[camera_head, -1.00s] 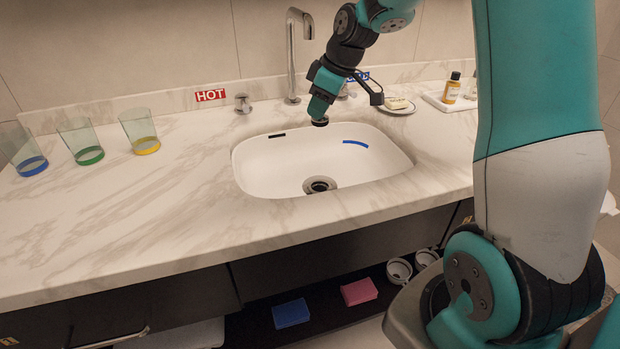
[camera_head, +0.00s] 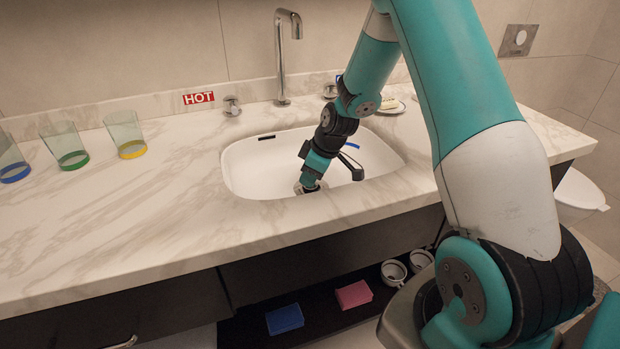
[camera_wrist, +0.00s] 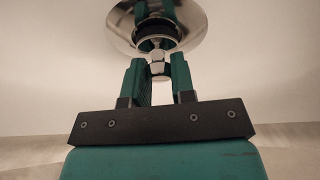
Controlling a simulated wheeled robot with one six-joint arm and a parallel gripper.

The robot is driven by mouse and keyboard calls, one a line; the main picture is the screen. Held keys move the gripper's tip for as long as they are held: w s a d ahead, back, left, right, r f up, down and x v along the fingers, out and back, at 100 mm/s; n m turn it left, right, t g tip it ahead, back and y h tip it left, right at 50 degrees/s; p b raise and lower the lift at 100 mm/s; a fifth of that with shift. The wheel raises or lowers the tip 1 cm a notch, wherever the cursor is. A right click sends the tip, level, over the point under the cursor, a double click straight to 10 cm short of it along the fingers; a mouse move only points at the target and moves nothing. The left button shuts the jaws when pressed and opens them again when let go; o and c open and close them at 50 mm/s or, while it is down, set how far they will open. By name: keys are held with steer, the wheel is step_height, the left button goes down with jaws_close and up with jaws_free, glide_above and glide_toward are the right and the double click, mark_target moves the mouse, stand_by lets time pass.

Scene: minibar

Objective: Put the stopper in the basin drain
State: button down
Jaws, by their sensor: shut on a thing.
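My gripper (camera_head: 308,187) reaches down into the white basin (camera_head: 250,172), near its front edge. In the wrist view my gripper (camera_wrist: 157,68) is shut on the metal knob of the stopper (camera_wrist: 157,70). The stopper's dark round lower part lies beyond the knob, over the middle of the shiny drain (camera_wrist: 122,18). It looks in line with the opening; whether it is fully seated I cannot tell. In the head view my gripper hides the stopper and most of the drain.
The faucet (camera_head: 281,60) and the hot tap (camera_head: 232,106) stand behind the basin. Several tumblers, such as the yellow-based one (camera_head: 127,135), stand on the counter (camera_head: 120,215) at left. A soap dish (camera_head: 391,107) is at the back right. The counter between tumblers and basin is clear.

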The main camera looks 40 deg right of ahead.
steer(key=shift+f, duration=0.35)
steer(key=shift+f, duration=0.1)
steer(key=c, duration=1)
jaws_free()
steer(key=shift+o, duration=0.2)
steer(key=a+p+v, duration=0.1)
steer(key=v, duration=1.1)
steer(key=s+a+r+g+y, duration=0.1)
steer(key=s+a+r, duration=0.25)
steer(key=a, duration=0.35)
steer(key=s+a+r, duration=0.3)
steer(key=a+r, duration=0.1)
steer(key=a, duration=0.3)
steer(key=s+a+r+g, duration=0.1)
steer(key=s+a+r, duration=0.1)
steer(key=s+a, duration=0.3)
steer(key=s+a+r+g, duration=0.1)
steer(key=s+a, duration=0.5)
steer(key=s, duration=0.7)
steer(key=shift+s+r+m+g+y, duration=0.15)
steer(key=shift+r+m+g+y, duration=0.2)
steer(key=shift+r, duration=0.3)
